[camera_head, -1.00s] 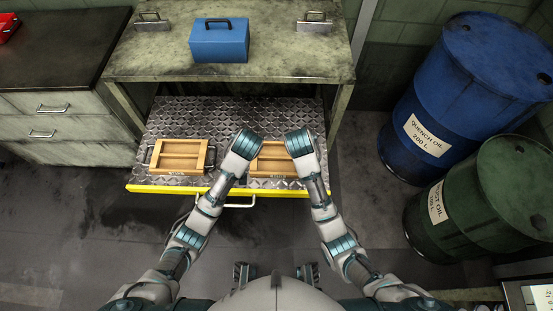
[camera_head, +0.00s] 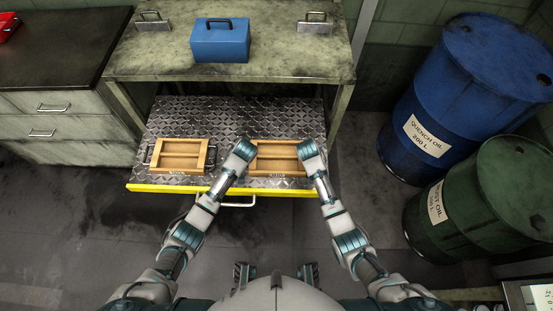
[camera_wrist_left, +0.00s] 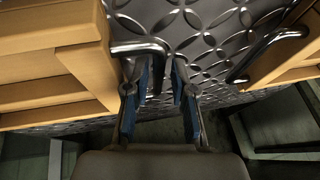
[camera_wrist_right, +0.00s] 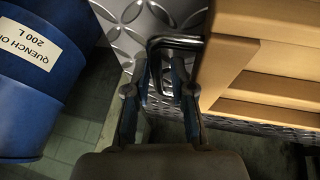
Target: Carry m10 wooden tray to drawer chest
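Two wooden trays with metal end handles lie on a diamond-plate pull-out shelf. Their front labels are too small to read, so I cannot tell which is m10. The right tray (camera_head: 277,158) sits between my grippers; the left tray (camera_head: 181,155) stands apart. My left gripper (camera_wrist_left: 157,80) is open at the right tray's left handle (camera_wrist_left: 140,48), its fingers either side of the handle's end. My right gripper (camera_wrist_right: 163,78) is open, its fingers around the right handle (camera_wrist_right: 175,42). The chest with drawers (camera_head: 60,118) stands at the left, under a dark top (camera_head: 70,50).
The shelf (camera_head: 235,115) has a yellow front edge (camera_head: 170,189). A bench (camera_head: 280,67) with a blue box (camera_head: 219,42) stands above it. A blue drum (camera_head: 455,95) and a green drum (camera_head: 490,200) stand at the right. Much of the dark top is clear; a red object (camera_head: 8,26) lies at its left.

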